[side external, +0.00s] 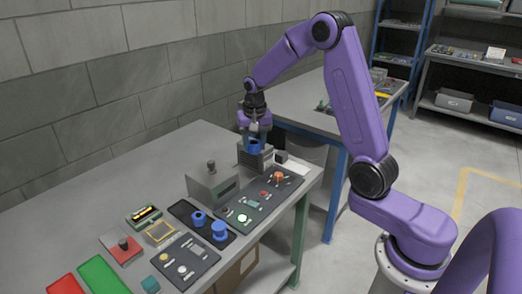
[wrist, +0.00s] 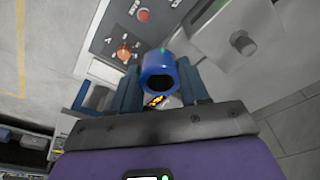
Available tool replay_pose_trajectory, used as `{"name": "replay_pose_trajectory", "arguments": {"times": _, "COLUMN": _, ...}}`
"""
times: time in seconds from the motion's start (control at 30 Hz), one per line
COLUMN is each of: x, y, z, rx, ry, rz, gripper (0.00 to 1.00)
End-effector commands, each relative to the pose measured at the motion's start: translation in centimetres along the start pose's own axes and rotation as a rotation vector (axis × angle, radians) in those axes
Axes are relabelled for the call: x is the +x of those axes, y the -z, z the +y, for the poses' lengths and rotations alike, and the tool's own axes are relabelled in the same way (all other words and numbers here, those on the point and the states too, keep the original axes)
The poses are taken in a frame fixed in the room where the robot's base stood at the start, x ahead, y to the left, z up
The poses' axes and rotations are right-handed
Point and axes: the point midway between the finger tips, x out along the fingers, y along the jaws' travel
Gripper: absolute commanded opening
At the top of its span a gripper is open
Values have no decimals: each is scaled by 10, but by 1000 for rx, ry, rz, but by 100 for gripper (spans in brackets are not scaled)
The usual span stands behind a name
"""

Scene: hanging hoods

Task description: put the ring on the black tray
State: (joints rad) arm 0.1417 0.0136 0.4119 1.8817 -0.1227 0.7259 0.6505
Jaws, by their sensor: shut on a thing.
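My gripper (side external: 254,139) is over the far end of the grey table, fingers pointing down. It is shut on a blue ring (side external: 254,147). In the wrist view the ring (wrist: 158,72) sits between the two fingers (wrist: 160,88), its hole showing. The black tray (side external: 181,208) lies on the table in front of and to the left of my gripper. Two blue pieces (side external: 219,230) stand on it. The tray does not show in the wrist view.
A small grey slotted block (side external: 254,160) is just below the ring; I cannot tell whether they touch. A grey box with a knob (side external: 212,184) stands between my gripper and the tray. A dark button panel (side external: 262,194) lies to its right. A stone wall is behind.

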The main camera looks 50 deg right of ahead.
Motion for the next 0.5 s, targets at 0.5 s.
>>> {"name": "replay_pose_trajectory", "arguments": {"times": 0.5, "x": -2, "y": 0, "z": -155, "rx": -434, "ry": 63, "rz": 1, "gripper": 14}}
